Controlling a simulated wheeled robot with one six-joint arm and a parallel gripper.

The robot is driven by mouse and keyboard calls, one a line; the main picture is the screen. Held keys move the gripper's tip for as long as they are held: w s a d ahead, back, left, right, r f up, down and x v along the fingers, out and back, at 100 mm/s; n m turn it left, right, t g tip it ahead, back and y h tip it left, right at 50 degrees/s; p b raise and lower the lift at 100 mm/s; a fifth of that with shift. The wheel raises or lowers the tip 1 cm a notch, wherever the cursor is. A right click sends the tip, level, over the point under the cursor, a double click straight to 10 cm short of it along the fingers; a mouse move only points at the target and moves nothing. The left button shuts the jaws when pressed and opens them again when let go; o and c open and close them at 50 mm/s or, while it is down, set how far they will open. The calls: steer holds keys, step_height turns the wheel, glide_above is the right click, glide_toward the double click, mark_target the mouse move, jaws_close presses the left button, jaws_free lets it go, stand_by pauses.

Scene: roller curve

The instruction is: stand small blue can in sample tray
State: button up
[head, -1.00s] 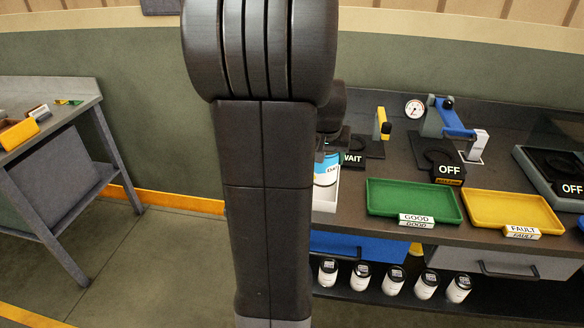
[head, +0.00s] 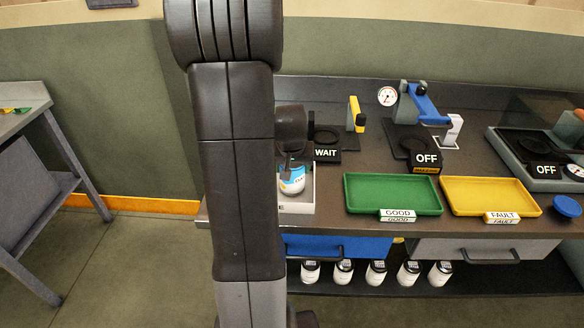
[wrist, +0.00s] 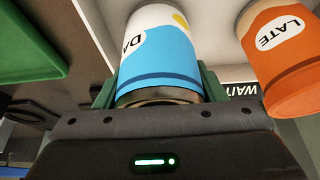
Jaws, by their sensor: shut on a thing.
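A small can, white with a blue band (head: 292,181), is held by my gripper (head: 291,160) in the head view, over the white sample tray (head: 298,207). In the wrist view the can (wrist: 160,55) sits upright in line with the jaws, between the green finger pads (wrist: 158,85). Part of its label, "DA", shows. I cannot tell whether its base touches the tray floor. My arm hides the left part of the tray in the head view.
An orange can labelled LATE (wrist: 283,55) stands close beside the held can in the wrist view. A green GOOD tray (head: 393,193) and a yellow FAULT tray (head: 490,196) lie to the right. A WAIT stand (head: 326,153) is behind.

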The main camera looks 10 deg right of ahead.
steer(key=shift+f, duration=0.25)
steer(key=shift+f, duration=0.2)
steer(key=o, duration=1.1)
steer(key=shift+c, duration=0.2)
steer(key=shift+s+r, duration=0.1)
steer(key=shift+r, duration=0.3)
steer(key=b+v, duration=0.1)
steer(key=v, duration=1)
steer(key=shift+s+r, duration=0.2)
steer(key=shift+r, duration=0.05)
steer(key=shift+a, duration=0.1)
